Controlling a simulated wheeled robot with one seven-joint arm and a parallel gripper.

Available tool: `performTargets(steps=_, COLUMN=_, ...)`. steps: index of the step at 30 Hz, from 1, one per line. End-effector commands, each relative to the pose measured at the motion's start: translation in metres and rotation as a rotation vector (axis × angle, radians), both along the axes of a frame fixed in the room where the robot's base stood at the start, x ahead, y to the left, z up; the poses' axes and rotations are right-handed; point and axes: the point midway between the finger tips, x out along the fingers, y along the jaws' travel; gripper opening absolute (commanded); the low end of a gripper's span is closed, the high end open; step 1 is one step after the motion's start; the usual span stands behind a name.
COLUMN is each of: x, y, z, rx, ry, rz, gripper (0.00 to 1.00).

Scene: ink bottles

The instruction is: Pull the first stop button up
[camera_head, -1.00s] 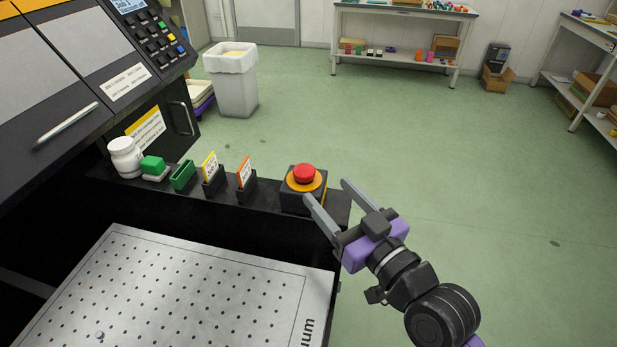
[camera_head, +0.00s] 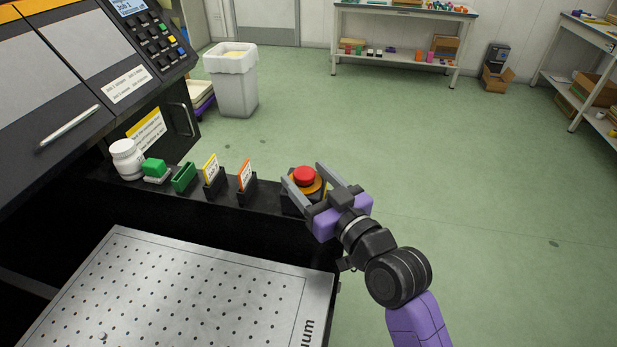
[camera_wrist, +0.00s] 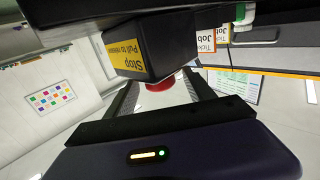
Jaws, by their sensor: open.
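The red stop button (camera_head: 304,175) sits on a yellow ring on a black box (camera_head: 288,203) at the right end of the machine's dark ledge. My gripper (camera_head: 306,176) is open, with one finger on each side of the button in the head view. The wrist view shows the red button (camera_wrist: 171,82) between the two open fingers (camera_wrist: 160,97), partly hidden by the box (camera_wrist: 165,45). A yellow label on the box reads "Stop, Pull to release". I cannot tell whether the fingers touch the button.
Left along the ledge stand an orange-edged card (camera_head: 244,175) and a yellow-edged card (camera_head: 210,168) in holders, a green holder (camera_head: 184,177), a green block (camera_head: 154,167) and a white bottle (camera_head: 126,158). A perforated metal plate (camera_head: 190,290) lies in front. Open floor is at the right.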

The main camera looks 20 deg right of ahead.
Motion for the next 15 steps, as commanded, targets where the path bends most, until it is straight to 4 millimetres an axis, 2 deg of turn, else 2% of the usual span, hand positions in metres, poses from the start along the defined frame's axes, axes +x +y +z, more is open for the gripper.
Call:
performTargets(steps=2, x=-0.0002, y=0.0000, z=0.0000, rx=0.000, ry=0.000, rz=0.000, gripper=0.59)
performTargets(steps=11, x=-0.0003, y=0.0001, z=0.0001, rx=0.000, ry=0.000, rz=0.000, gripper=0.00)
performTargets(steps=15, x=-0.0004, y=0.0000, z=0.0001, rx=0.000, ry=0.000, rz=0.000, gripper=0.00)
